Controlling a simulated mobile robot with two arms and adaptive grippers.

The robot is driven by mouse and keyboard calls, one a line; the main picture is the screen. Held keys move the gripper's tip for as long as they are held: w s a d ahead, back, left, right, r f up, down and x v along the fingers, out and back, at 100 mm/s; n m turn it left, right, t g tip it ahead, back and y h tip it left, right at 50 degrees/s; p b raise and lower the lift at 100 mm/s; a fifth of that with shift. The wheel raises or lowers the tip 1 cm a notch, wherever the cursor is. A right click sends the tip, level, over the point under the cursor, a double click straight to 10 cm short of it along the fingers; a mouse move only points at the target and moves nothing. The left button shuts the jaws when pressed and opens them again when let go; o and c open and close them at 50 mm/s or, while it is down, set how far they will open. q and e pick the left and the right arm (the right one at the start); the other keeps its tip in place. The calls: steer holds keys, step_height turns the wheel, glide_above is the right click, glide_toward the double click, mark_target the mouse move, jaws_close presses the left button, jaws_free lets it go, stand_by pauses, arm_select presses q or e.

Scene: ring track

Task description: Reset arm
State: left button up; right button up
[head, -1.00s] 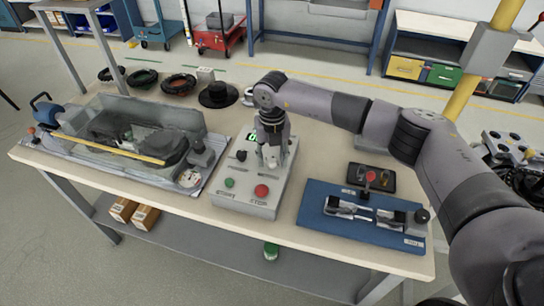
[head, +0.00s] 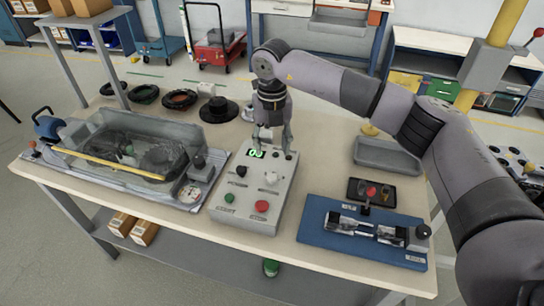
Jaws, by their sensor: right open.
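My right gripper (head: 271,143) points down above the far edge of the grey control box (head: 250,212) in the head view, its fingers apart with nothing seen between them. The box has a green lit display (head: 256,154), a black knob (head: 241,171), a pale knob (head: 271,178), a green button (head: 229,198) and a red button (head: 262,206). My right arm (head: 330,84) reaches in from the right and bends over the table. My left gripper is not in view.
A clear-covered machine (head: 120,160) stands on the table (head: 290,255) to the left. A blue fixture board (head: 330,240) and a grey tray (head: 388,158) are to the right. Black rings and a black hat-shaped part (head: 218,110) lie at the back.

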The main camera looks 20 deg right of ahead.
steer(key=shift+r, duration=0.55)
